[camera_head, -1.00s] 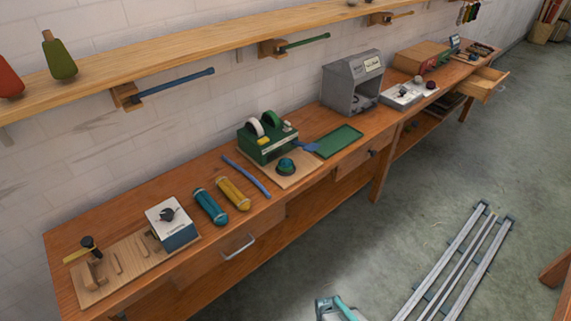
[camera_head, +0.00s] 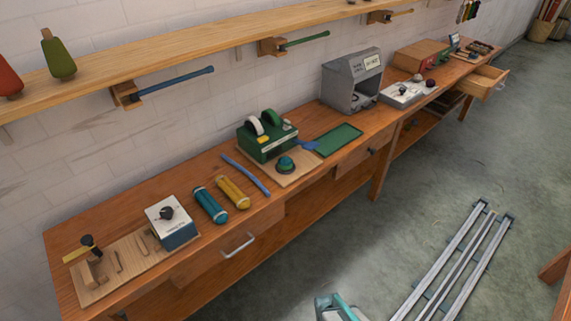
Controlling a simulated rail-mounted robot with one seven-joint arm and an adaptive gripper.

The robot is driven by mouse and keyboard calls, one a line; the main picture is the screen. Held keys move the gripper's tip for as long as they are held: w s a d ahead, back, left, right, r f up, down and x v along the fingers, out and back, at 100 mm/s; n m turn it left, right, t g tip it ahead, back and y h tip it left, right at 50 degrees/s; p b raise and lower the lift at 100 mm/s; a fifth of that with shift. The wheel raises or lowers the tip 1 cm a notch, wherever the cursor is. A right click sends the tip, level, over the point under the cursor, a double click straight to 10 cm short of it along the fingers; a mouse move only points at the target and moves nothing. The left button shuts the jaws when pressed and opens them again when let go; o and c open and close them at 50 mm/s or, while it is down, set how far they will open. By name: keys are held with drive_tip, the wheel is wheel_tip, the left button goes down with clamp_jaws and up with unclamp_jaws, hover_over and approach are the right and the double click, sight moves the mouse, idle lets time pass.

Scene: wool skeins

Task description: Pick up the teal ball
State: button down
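The teal ball (camera_head: 286,163) sits in a dark round holder on a pale wooden board (camera_head: 303,176) on the long workbench, in front of a green machine. Nothing touches it from above. My gripper is not in the head view. Only a teal and pale part, probably mine, shows at the bottom edge, away from the bench.
The green winder (camera_head: 266,140) stands just behind the ball. A green tray (camera_head: 338,140) lies to its right. Teal (camera_head: 211,206) and yellow (camera_head: 232,193) skeins and a blue strip (camera_head: 246,175) lie to its left. A shelf (camera_head: 150,66) overhangs the bench. Floor rails (camera_head: 458,262) lie in front.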

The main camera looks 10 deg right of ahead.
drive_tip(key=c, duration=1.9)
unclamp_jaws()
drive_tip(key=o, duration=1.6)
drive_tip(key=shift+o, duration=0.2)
